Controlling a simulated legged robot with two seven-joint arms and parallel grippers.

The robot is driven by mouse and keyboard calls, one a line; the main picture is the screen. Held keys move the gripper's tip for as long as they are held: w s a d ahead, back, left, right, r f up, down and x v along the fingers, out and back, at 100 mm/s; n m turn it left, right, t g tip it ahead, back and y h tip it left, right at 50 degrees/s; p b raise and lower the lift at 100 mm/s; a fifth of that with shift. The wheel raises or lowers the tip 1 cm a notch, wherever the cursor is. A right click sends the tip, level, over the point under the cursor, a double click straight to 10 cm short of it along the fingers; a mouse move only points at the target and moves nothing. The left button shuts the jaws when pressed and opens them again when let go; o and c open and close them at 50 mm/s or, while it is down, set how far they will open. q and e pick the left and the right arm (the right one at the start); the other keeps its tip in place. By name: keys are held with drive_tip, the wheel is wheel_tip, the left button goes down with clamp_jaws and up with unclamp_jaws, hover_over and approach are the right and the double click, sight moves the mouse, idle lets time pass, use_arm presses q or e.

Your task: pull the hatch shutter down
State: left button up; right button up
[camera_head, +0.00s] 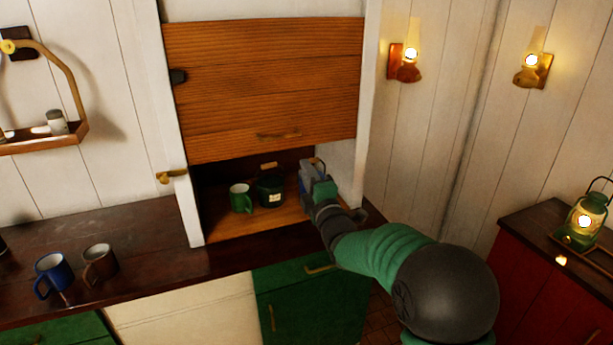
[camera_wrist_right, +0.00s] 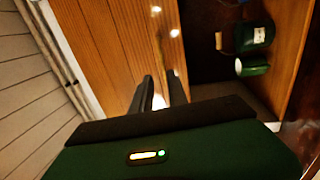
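The hatch shutter (camera_head: 262,80) is a wide panel of orange-brown wooden slats, partly lowered, with an open gap beneath it. A small handle (camera_head: 277,135) sits near its lower edge. My right gripper (camera_head: 316,172) is in front of the hatch, at the right end of the gap, below and right of the handle. In the right wrist view, the fingers of my right gripper (camera_wrist_right: 160,92) stand apart with nothing seen between them, pointing towards the shutter (camera_wrist_right: 118,45). Whether they touch the wood is unclear. My left gripper is out of view.
Inside the hatch stand a green mug (camera_head: 240,198) and a dark green canister (camera_head: 271,188). A blue mug (camera_head: 53,273) and a brown mug (camera_head: 100,264) stand on the left counter (camera_head: 150,235). A lit lantern (camera_head: 587,218) stands at the right. A brass latch (camera_head: 172,176) projects from the left frame.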

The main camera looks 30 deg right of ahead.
drive_tip(key=b+v, duration=0.3)
drive_tip(key=v, duration=1.4)
drive_tip(key=shift+s+f+b, duration=0.25)
drive_tip(key=shift+s+b, duration=0.05)
